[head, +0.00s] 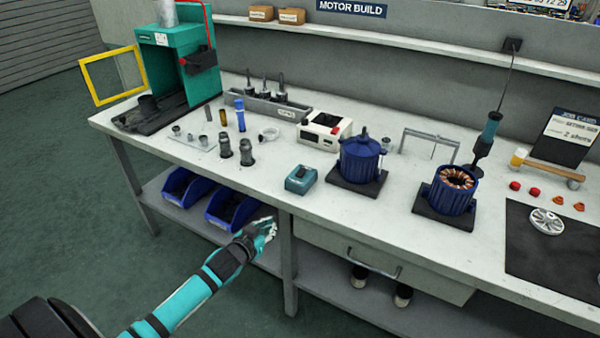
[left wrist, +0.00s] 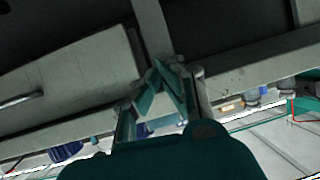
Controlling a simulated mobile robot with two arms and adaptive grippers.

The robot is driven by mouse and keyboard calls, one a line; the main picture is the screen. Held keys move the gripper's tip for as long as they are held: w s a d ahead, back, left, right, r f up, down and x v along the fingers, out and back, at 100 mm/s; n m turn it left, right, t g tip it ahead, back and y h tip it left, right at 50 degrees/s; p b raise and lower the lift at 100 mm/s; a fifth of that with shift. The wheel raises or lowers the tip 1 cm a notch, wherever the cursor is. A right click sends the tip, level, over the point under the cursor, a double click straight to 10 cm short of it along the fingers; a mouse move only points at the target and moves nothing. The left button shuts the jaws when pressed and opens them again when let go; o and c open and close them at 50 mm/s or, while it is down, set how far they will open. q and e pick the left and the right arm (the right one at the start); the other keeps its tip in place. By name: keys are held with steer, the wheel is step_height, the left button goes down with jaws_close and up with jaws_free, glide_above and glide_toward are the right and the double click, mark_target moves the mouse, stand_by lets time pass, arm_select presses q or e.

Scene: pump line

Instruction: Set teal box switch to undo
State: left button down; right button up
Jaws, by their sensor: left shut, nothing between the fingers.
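The teal box (head: 301,179) sits on the bench top near the front edge, left of the blue motor housing. In the left wrist view the closed fingers (left wrist: 165,75) show before the bench front. I cannot make out the teal box there. My right gripper is not in view.
The workbench (head: 250,190) has a front edge between my left gripper and the box. A lidded blue motor (head: 361,160) stands right of the box, dark cylinders (head: 246,152) to its left. Blue bins (head: 232,208) lie on the lower shelf. A drawer (head: 380,262) is below right.

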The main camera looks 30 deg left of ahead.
arm_select(q)
step_height(320, 180, up, 18)
steer(key=w+d+t+h+b, duration=0.1)
steer(key=w+d+t, duration=0.1)
steer(key=t, duration=0.1)
steer(key=shift+w+d+r+m+t, duration=0.15)
steer(key=shift+d+m+t, duration=0.15)
steer(key=shift+d+t, duration=0.1)
glide_above(300, 176)
steer(key=s, duration=0.1)
steer(key=shift+f, duration=0.2)
steer(key=f, duration=0.2)
steer(key=shift+w+f, duration=0.35)
steer(key=shift+w, duration=0.05)
steer(key=shift+w+f, duration=0.15)
steer(key=shift+f, duration=0.6)
